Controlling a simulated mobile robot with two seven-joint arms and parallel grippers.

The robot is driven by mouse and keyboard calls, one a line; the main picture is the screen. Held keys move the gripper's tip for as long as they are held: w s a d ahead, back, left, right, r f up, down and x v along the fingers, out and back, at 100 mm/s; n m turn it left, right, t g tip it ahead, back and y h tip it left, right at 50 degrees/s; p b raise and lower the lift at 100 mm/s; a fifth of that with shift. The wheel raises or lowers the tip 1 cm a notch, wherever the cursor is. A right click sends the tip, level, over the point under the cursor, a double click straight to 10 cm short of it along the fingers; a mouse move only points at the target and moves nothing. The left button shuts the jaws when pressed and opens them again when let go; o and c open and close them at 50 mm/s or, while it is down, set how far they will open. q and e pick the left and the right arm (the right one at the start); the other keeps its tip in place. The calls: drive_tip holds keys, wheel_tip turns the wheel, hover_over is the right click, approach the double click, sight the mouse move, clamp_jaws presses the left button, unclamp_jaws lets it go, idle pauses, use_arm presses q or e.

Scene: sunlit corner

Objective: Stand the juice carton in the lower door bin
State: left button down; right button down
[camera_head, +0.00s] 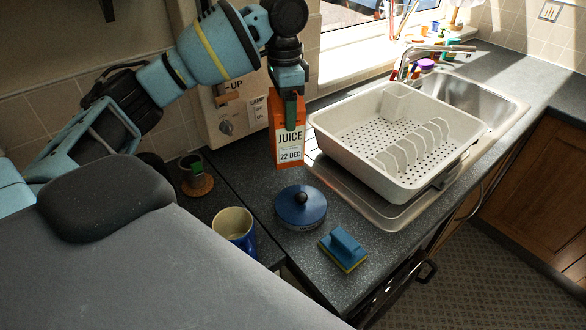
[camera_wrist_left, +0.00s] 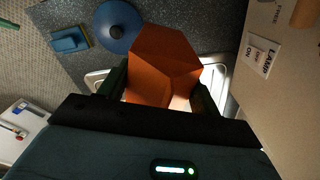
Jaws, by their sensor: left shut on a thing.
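The juice carton (camera_head: 289,135) is orange with a white label reading "JUICE" and "22 DEC". It is upright in the head view, over the dark worktop beside the dish rack. I cannot tell whether its base touches the worktop. My left gripper (camera_head: 290,94) comes down from above and is shut on the carton's top part. In the left wrist view the orange carton (camera_wrist_left: 163,62) sits between the two dark fingers. My right gripper is out of view. I see no door bin in either view.
A beige appliance panel (camera_head: 219,122) with a knob stands just left of the carton. A white dish rack (camera_head: 340,150) is to its right.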

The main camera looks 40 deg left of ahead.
sight(286, 138)
use_arm(q)
drive_tip(key=shift+f, duration=4)
drive_tip(key=shift+c, duration=1.6)
unclamp_jaws()
drive_tip(key=shift+f, duration=0.1)
wheel_tip(286, 138, up, 12)
drive_tip(key=shift+r, duration=0.1)
